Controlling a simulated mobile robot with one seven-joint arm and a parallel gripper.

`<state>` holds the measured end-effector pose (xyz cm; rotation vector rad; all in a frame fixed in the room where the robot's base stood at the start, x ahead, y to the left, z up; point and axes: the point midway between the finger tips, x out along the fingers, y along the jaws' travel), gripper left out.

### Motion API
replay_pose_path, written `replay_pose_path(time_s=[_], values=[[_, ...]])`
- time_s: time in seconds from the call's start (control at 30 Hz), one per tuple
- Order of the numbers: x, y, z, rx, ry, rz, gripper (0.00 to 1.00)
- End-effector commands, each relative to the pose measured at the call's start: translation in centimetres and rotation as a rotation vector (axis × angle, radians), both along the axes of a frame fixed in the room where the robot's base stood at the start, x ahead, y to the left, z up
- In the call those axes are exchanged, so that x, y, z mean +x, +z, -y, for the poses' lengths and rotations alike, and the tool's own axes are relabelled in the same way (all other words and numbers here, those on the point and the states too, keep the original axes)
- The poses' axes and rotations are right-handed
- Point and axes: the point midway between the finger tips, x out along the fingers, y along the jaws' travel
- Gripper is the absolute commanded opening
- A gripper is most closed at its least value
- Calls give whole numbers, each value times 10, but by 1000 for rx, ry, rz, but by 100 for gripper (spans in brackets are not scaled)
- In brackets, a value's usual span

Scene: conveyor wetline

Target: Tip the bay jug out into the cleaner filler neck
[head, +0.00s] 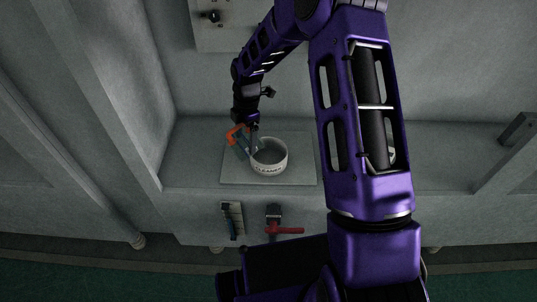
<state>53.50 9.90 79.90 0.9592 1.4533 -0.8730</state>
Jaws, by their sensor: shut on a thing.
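A white round filler neck (269,169) with dark lettering, hard to read, stands on a pale square plate on the ledge. Its wide mouth faces up. My gripper (252,127) points down at the neck's upper left side and is shut on a small jug with an orange handle (235,133) and a grey-teal body (243,146). The jug looks tilted, its lower end close to the neck's left rim. I cannot tell whether it touches the rim or reaches over the mouth. The jug's contents do not show, and the fingers partly hide it.
Below the ledge's front edge are a red-handled valve (286,230) and a small plate with a dark teal lever (232,222). A panel with a black knob (213,16) is on the back wall.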

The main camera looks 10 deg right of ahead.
Motion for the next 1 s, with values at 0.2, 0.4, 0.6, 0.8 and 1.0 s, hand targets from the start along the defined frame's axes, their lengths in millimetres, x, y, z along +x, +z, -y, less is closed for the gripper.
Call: replay_pose_path(time_s=[0.2, 0.4, 0.6, 0.8, 1.0], values=[[-1, -1, -3, -20, 1, 11, 20], [-3, -9, -8, -106, 4, 49, 20], [-5, -17, -12, -214, 4, 93, 20], [-6, -20, -15, -321, 2, 137, 20], [-8, -28, -18, -425, 4, 181, 20]])
